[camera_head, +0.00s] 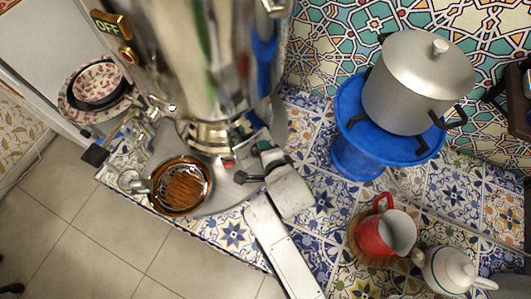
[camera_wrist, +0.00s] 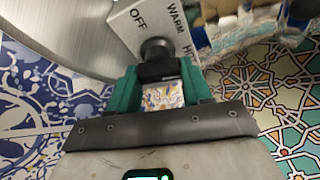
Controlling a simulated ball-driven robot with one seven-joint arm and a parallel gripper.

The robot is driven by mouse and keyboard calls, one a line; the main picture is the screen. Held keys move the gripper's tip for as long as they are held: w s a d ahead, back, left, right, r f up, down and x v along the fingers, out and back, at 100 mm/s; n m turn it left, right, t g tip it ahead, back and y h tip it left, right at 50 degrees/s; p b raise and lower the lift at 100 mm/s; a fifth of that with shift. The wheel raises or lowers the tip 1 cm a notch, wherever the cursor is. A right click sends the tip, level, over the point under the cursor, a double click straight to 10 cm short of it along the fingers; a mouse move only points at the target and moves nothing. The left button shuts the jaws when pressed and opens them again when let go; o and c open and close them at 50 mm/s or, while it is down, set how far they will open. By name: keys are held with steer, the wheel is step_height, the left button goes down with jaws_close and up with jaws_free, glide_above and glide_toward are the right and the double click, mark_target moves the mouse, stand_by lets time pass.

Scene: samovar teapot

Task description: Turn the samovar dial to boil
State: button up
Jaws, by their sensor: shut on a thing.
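In the wrist view a grey dial plate (camera_wrist: 172,22) reads "OFF", "WARM" and a partly cut-off "HO". The black dial knob (camera_wrist: 156,47) sits in front of this plate, its pointer direction unclear. My gripper (camera_wrist: 160,75) is shut on the black knob, a green finger on either side. In the head view my gripper (camera_head: 257,152) reaches the samovar's lower right; the knob is hard to make out there.
A copper bowl with a brown grille (camera_head: 180,186) sits in front of the samovar, near the counter edge. Patterned bowls (camera_head: 75,103) are at left. A grey pot (camera_head: 405,95) stands on a blue stand (camera_head: 358,155) at right. A red mug (camera_head: 374,238) and white teapot (camera_head: 448,270) are lower right.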

steer(key=m+g+p, duration=0.1)
steer(key=m, duration=0.2)
steer(key=shift+r, duration=0.1)
steer(key=m+g+p, duration=0.1)
steer(key=m, duration=0.2)
steer(key=shift+m+p, duration=0.3)
steer(key=shift+m, duration=0.1)
steer(key=m+p, duration=0.2)
steer(key=m, duration=0.1)
steer(key=shift+g, duration=0.4)
steer(key=shift+m+g+y+p, duration=0.5)
steer(key=shift+m+p, duration=0.4)
steer(key=shift+m, duration=0.8)
steer(key=o, duration=1)
steer(key=shift+o, duration=0.2)
steer(key=v, duration=1)
steer(key=shift+s+d+r+b, duration=0.2)
steer(key=shift+b, duration=0.1)
